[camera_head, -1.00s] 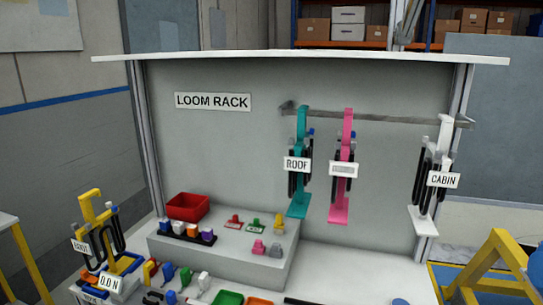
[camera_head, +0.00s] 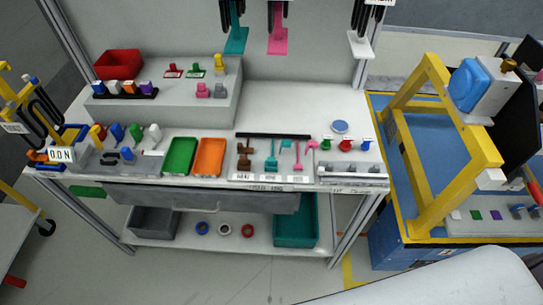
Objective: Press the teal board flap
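The teal board (camera_head: 236,39) hangs at the top of the head view, in front of the rack's back panel. Only its lower part shows, with black cable loops and a wider flat teal foot; its upper part is cut off by the frame's edge. I cannot make out which part of it is the flap. A pink board (camera_head: 278,41) hangs to its right, and a white one (camera_head: 359,44) hangs farther right. Neither of my grippers is in view.
A grey step with a red bin (camera_head: 118,64) stands below the boards on the left. The bench holds a green tray (camera_head: 180,157), an orange tray (camera_head: 209,158) and small parts. A yellow frame (camera_head: 436,150) stands at the right. A teal bin (camera_head: 296,222) sits underneath.

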